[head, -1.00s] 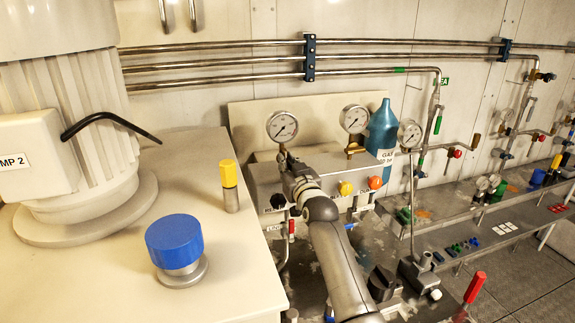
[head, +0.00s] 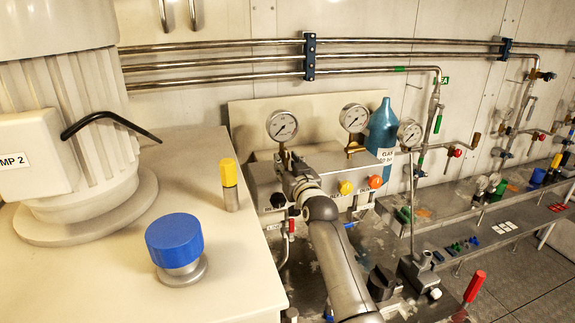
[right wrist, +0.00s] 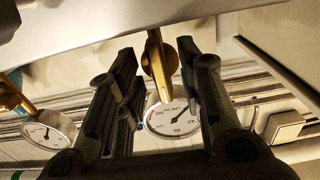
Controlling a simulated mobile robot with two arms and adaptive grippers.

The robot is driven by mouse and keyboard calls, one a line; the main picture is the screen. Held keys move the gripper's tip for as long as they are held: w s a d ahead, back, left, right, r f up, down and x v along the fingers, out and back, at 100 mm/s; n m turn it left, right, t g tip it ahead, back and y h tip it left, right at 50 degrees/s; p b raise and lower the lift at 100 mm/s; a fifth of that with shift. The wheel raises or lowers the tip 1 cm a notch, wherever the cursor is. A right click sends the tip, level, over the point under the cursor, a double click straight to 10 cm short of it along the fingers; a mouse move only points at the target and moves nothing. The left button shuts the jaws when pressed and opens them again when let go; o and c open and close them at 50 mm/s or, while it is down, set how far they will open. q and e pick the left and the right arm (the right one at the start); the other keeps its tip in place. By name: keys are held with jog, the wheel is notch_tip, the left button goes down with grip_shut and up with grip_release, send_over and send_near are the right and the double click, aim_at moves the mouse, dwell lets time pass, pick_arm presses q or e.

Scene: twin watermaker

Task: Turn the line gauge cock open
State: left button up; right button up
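Three round gauges show in the head view: a left gauge (head: 282,126), a middle gauge (head: 354,118) and a right gauge (head: 409,133). The left one stands over a grey panel (head: 262,183); which one is the line gauge I cannot read. My right gripper (head: 287,166) is at the panel just below the left gauge and hides its fitting. In the right wrist view, my right gripper's dark fingers (right wrist: 160,90) stand apart on either side of a brass cock (right wrist: 157,62), with a gauge dial (right wrist: 172,118) behind. Contact is not clear. My left gripper is out of view.
A yellow knob (head: 345,187) and an orange knob (head: 376,182) sit on the panel, right of my forearm. A blue bottle (head: 382,130) stands behind. A red-handled lever (head: 474,286) rises at the lower right. Steel pipes (head: 220,61) cross the wall.

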jog(key=v, duration=0.7)
jog(key=shift+s, duration=0.2)
dwell(0.4)
